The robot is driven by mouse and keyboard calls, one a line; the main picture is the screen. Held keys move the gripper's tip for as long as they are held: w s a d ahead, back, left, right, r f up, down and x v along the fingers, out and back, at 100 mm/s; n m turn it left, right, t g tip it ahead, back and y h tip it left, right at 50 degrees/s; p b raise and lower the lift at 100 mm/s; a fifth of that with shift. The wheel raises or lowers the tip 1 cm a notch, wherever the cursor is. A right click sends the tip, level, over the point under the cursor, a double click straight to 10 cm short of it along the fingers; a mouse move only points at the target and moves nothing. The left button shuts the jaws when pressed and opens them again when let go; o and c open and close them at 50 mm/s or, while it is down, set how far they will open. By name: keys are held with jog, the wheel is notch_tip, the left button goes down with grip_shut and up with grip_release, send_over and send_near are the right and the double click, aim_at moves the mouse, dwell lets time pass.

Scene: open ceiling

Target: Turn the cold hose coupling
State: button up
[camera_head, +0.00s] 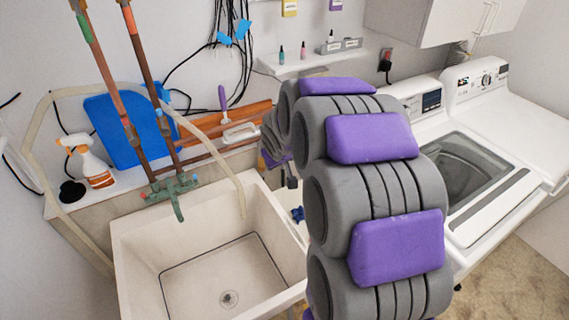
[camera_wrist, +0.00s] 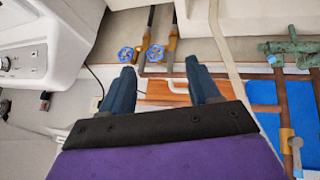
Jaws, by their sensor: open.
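Two blue wheel handles show in the wrist view, the left one (camera_wrist: 125,54) and the right one (camera_wrist: 155,53), each beside a brass-coloured fitting on a dark hose or pipe. No label shows which line is cold, and I cannot make out a separate coupling ring. My gripper (camera_wrist: 165,77) is open and empty, its two dark blue fingers pointing toward the handles and apart from them. In the head view one blue handle (camera_head: 297,214) shows at the sink's right edge. My grey and purple arm hides most of the area behind it and much of my gripper.
A utility sink (camera_head: 140,240) with a green-bronze faucet (camera_head: 174,190) stands at left. A spray bottle (camera_head: 90,163) and blue board (camera_head: 125,130) are behind it. A washer (camera_head: 495,195) stands at right. Black cables hang on the back wall, and a pale hose (camera_head: 228,160) droops into the sink.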

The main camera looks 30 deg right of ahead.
jog(key=w+d+f+n+t+y+b, duration=0.1)
jog(key=w+d+f+t+b, duration=0.2)
jog(key=w+d+f+t, duration=0.8)
jog(key=s+d+f+n+y+b, duration=0.1)
jog(key=s+d+f+y, duration=0.15)
jog(key=d+f, duration=0.45)
jog(key=s+d+f+n+y+b, duration=0.1)
jog(key=d+f+y, duration=0.2)
jog(key=f, duration=0.7)
jog(key=shift+t, duration=0.4)
jog(key=w+a+b, duration=0.1)
jog(key=w, duration=0.4)
jog(key=w+a+b, duration=0.1)
jog(key=w, duration=0.5)
jog(key=w+a+b, duration=0.1)
jog(key=w+b, duration=0.1)
jog(key=w, duration=0.4)
jog(key=shift+w, duration=0.2)
jog(key=c, duration=1)
